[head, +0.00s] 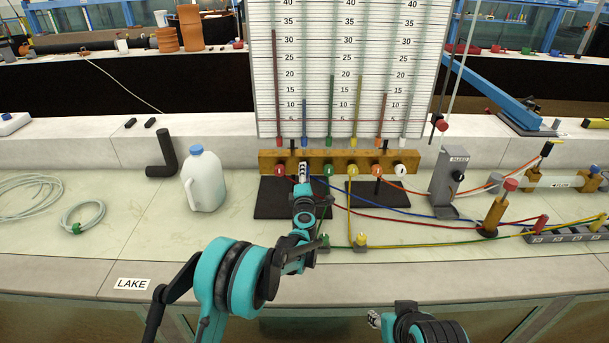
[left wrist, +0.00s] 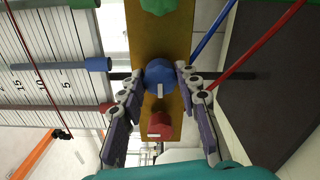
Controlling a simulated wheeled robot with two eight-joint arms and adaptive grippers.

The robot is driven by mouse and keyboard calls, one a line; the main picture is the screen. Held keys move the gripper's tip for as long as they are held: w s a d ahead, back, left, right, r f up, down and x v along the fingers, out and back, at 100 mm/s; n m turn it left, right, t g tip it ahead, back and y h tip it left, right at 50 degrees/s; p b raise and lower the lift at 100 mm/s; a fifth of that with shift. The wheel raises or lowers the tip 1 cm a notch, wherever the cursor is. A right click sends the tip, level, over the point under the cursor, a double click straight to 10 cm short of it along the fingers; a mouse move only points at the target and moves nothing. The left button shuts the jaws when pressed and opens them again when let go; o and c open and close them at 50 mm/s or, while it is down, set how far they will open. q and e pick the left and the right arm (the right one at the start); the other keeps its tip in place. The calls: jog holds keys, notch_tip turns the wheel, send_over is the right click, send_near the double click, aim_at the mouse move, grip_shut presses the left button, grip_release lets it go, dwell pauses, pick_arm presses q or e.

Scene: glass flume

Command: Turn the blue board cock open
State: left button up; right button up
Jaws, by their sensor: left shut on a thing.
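The blue board cock (left wrist: 160,75) is a round blue knob with a white mark, on a yellow-brown manifold bar (left wrist: 147,38). In the left wrist view, the fingers of my left gripper (left wrist: 158,76) are closed on it from both sides. In the head view my left gripper (head: 304,172) reaches the bar (head: 266,155) and hides the blue cock. The red cock (left wrist: 160,124) is beside it, and the green one (left wrist: 158,5) is on the other side. My right gripper (head: 375,319) shows only partly at the bottom edge; its jaws are unclear.
The scale board (head: 345,65) with coloured tubes stands behind the bar. Coloured hoses, such as the red hose (head: 405,219), run right across the bench. A white jug (head: 204,182) and black elbow pipe (head: 164,155) stand left. The bench by the LAKE label (head: 131,284) is clear.

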pick_arm(q)
jog(key=shift+c, duration=0.2)
jog(key=o, duration=1.2)
jog(key=shift+c, duration=0.2)
jog(key=s, duration=1.2)
jog(key=s+a+r+m+g+h, duration=0.25)
jog(key=s+r+m+h, duration=0.35)
jog(key=s+r+m, duration=0.65)
jog(key=s+a+f+m+g+y, duration=0.2)
jog(key=s+a+f, duration=0.2)
jog(key=s, duration=0.4)
jog(key=s+a+f+m+g+y, duration=0.2)
jog(key=s+a, duration=0.4)
jog(key=s, duration=0.3)
jog(key=s+a+f+m+g+y, duration=0.2)
jog(key=s+a+f+m+g, duration=0.2)
jog(key=s+f, duration=0.3)
jog(key=shift+s+a, duration=0.75)
jog(key=shift+s, duration=0.15)
